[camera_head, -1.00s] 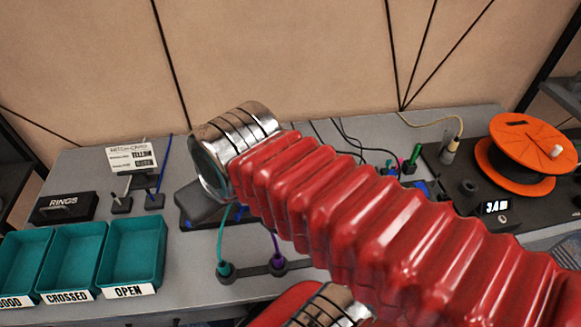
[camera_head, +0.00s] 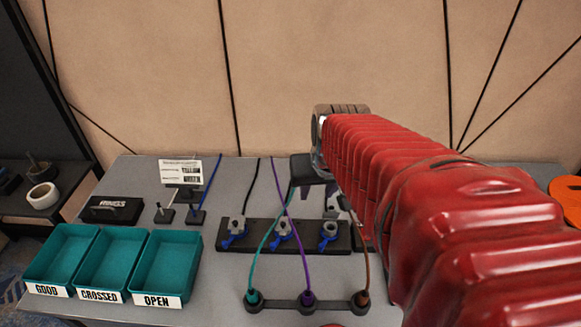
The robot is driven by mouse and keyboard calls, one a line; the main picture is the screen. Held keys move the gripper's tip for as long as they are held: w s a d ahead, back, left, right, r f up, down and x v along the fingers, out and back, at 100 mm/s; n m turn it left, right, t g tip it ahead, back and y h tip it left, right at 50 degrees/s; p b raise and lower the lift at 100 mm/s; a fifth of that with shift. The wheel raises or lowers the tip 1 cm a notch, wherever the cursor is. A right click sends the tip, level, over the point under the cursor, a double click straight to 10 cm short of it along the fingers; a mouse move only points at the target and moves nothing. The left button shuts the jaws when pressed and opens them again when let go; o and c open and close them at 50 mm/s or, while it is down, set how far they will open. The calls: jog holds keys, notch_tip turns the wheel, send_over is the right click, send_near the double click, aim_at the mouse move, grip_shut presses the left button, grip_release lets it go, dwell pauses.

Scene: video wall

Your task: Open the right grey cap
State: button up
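A dark bar (camera_head: 262,236) on the bench carries grey caps with blue levers: a left one (camera_head: 237,226), a middle one (camera_head: 283,229) and a right one (camera_head: 330,230). The right cap stands upright with its blue lever low at its front; whether it is loosened I cannot tell. My gripper (camera_head: 322,196) hangs from my red sleeved arm just above and behind the right cap, apart from it. Its fingers look spread with nothing between them.
Teal bins marked GOOD (camera_head: 62,256), CROSSED (camera_head: 113,265) and OPEN (camera_head: 167,267) stand at left. Green, purple and brown cables run to a front connector strip (camera_head: 307,303). A sign (camera_head: 181,171) and a black RINGS box (camera_head: 112,209) stand behind the bins. An orange reel (camera_head: 567,199) shows far right.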

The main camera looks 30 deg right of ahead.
aim_at(332, 210)
jog(key=d+f+m, duration=0.1)
jog(key=d, duration=0.5)
jog(key=shift+s+d+f+m+g, duration=0.25)
jog(key=shift+s+f+m+g, duration=0.05)
jog(key=shift+s+f+g, duration=0.1)
jog(key=shift+x, duration=6.95)
jog(key=shift+w+d+r, duration=0.1)
jog(key=shift+d, duration=0.05)
jog(key=shift+c, duration=0.6)
grip_shut()
